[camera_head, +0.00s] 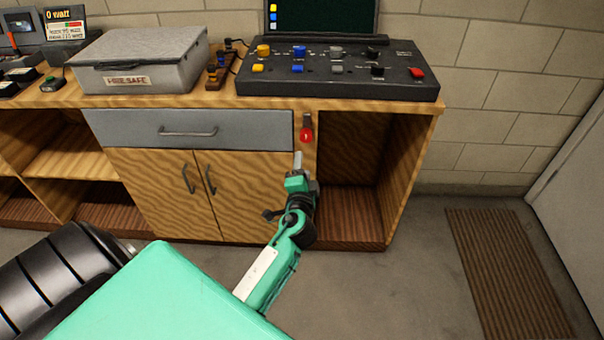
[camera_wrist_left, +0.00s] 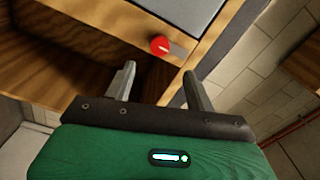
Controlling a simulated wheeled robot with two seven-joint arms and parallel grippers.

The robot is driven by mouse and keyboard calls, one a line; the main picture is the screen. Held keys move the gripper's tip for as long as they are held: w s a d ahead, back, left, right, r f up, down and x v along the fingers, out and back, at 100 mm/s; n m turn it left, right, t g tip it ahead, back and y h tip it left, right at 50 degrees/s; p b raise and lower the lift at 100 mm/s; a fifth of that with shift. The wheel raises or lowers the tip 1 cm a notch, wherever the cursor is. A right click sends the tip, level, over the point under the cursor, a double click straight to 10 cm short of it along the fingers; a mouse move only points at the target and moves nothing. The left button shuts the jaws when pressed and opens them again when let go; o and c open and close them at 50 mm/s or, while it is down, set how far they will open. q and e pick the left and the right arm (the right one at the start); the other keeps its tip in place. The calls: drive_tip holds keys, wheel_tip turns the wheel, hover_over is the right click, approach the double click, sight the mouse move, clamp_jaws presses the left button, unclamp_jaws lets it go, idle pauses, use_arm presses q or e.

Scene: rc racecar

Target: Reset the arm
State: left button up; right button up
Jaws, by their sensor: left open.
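My left gripper (camera_head: 297,163) reaches forward in the head view, in front of the wooden cabinet (camera_head: 275,185). It also shows in the left wrist view (camera_wrist_left: 160,82), where its two fingers stand apart with nothing between them. A red knob (camera_head: 307,135) sits on the cabinet front, just above and to the right of the fingertips. In the left wrist view the red knob (camera_wrist_left: 160,46) lies beyond the fingers, and a gap seems to separate them. My right gripper is in neither view.
A black control panel (camera_head: 340,88) with coloured knobs and a grey metal box (camera_head: 140,75) stand on the worktop. A grey drawer (camera_head: 200,130) is shut above two closed doors. An open compartment (camera_head: 348,195) is to the right. A brown mat (camera_head: 505,270) lies on the floor.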

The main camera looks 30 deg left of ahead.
use_arm(q)
drive_tip(key=shift+v, duration=0.75)
